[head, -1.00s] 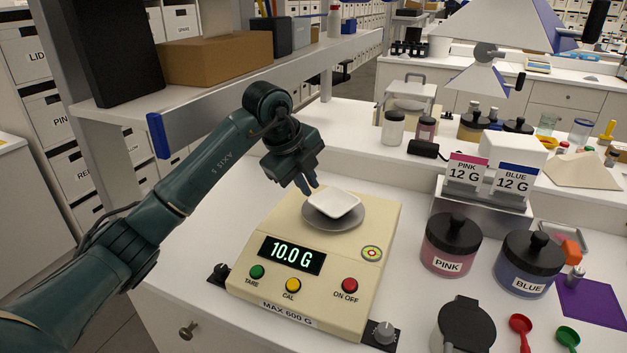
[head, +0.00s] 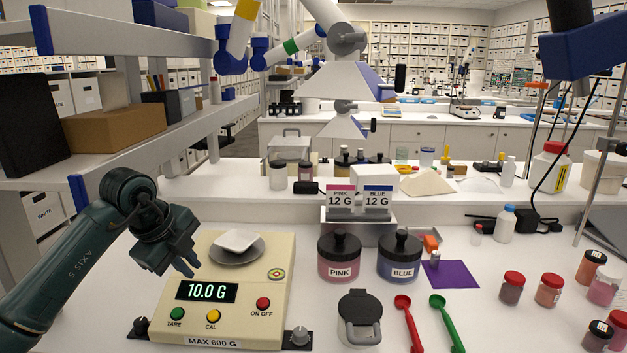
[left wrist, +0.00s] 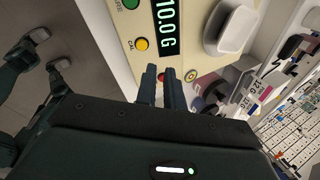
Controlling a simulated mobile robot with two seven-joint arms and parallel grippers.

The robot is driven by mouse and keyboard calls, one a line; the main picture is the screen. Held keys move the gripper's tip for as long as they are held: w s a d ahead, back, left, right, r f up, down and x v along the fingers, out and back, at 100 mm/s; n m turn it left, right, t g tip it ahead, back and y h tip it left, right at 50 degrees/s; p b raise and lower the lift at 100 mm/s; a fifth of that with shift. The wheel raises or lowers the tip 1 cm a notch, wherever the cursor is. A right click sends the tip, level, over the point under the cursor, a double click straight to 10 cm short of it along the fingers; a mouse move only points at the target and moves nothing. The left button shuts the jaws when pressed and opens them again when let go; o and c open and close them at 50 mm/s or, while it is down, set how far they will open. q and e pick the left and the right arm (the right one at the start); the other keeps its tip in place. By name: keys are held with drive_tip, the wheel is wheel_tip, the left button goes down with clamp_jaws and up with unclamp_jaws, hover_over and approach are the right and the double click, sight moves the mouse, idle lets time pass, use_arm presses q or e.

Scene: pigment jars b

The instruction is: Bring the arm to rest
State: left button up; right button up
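My left gripper (head: 188,268) hangs over the left edge of the cream scale (head: 255,310), left of its round pan (head: 252,257). It is empty, its two fingers a narrow gap apart. In the left wrist view the fingers (left wrist: 161,72) point toward the scale, with a red button showing between their tips. A white weighing dish (head: 236,240) sits on the pan, apart from the gripper; it also shows in the left wrist view (left wrist: 232,30). The display (head: 207,291) reads 10.0 G. My right gripper is not in view.
Pink (head: 339,257) and blue (head: 399,257) jars stand right of the scale. A black-lidded container (head: 360,318), red spoon (head: 408,322) and green spoon (head: 447,322) lie in front. A shelf (head: 150,140) overhangs behind my left arm. Several small red-lidded jars stand at right.

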use_arm(q)
drive_tip(key=s+d+f+m+g+h, duration=0.1)
drive_tip(key=s+d+f+m+h, duration=0.2)
drive_tip(key=d, duration=0.4)
drive_tip(key=s+d+f+m+g+h, duration=0.1)
drive_tip(key=s+d+f+h, duration=0.3)
drive_tip(key=d, duration=0.3)
drive_tip(key=s+d+r+n+t+h, duration=0.1)
drive_tip(key=s+d+n+t+h, duration=0.15)
drive_tip(key=s+d+h, duration=0.5)
drive_tip(key=a+f+n+t+y, duration=0.95)
drive_tip(key=n+t, duration=0.25)
drive_tip(key=n, duration=0.5)
drive_tip(key=s+a+f+n+g+y, duration=0.2)
drive_tip(key=s+f+g, duration=0.1)
drive_tip(key=s+f, duration=0.4)
drive_tip(key=s+a+f+n+g+y, duration=0.1)
drive_tip(key=s+f+n+g+y, duration=0.1)
drive_tip(key=s+f, duration=0.5)
drive_tip(key=shift+a+f+g, duration=0.4)
drive_tip(key=shift+f+g, duration=0.35)
drive_tip(key=shift+g, duration=0.1)
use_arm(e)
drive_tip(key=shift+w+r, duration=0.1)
use_arm(q)
drive_tip(key=shift+n, duration=0.25)
